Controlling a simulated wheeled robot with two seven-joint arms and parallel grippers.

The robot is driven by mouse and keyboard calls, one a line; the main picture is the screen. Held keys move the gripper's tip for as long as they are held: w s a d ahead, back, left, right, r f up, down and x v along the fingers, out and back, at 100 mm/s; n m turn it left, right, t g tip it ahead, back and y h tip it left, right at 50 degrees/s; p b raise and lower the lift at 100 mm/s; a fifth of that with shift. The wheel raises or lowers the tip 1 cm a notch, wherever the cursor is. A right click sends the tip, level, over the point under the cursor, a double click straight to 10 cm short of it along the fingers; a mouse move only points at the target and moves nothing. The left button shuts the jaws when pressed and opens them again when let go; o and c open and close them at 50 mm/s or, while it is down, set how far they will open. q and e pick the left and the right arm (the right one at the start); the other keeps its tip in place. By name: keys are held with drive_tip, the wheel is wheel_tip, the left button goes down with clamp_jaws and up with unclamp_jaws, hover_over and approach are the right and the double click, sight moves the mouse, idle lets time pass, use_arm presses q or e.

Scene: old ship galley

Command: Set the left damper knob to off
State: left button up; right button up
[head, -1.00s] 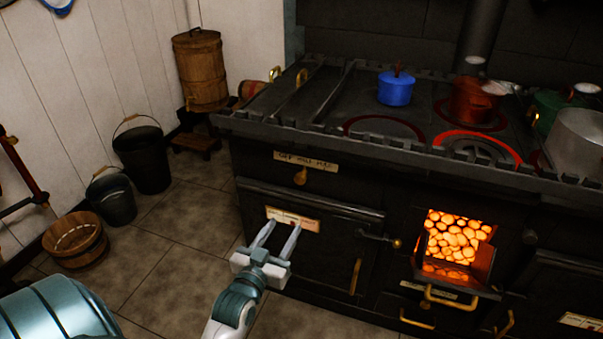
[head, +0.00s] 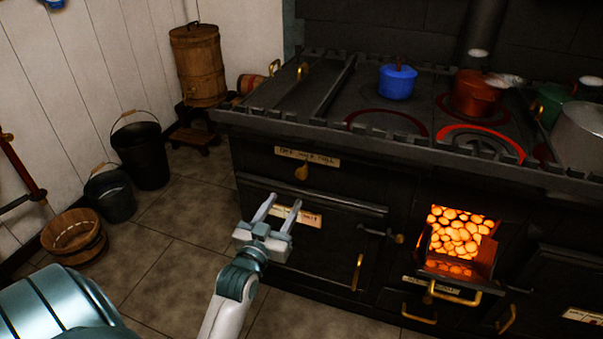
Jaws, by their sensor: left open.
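The left damper knob (head: 301,172) is a small brass knob on the dark stove front, hanging below a cream label plate (head: 307,157) whose lettering is too blurred to read. My left gripper (head: 285,199) is open and empty. In the picture its two fingers point up toward the knob from below and slightly left, and they show apart from it. They overlap the view of a second label plate (head: 311,218) on the oven door. My right gripper is not in view.
The black stove (head: 260,149) has a raised rail along its top edge. A blue pot (head: 397,80) and a copper pot (head: 474,94) stand on top. An open firebox (head: 458,235) glows at the right. Buckets (head: 141,154) stand on the floor at the left.

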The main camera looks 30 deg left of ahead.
sight(300, 175)
use_arm(q)
drive_tip(key=x, duration=1.3)
drive_tip(key=shift+d, duration=0.1)
drive_tip(key=shift+w, duration=0.6)
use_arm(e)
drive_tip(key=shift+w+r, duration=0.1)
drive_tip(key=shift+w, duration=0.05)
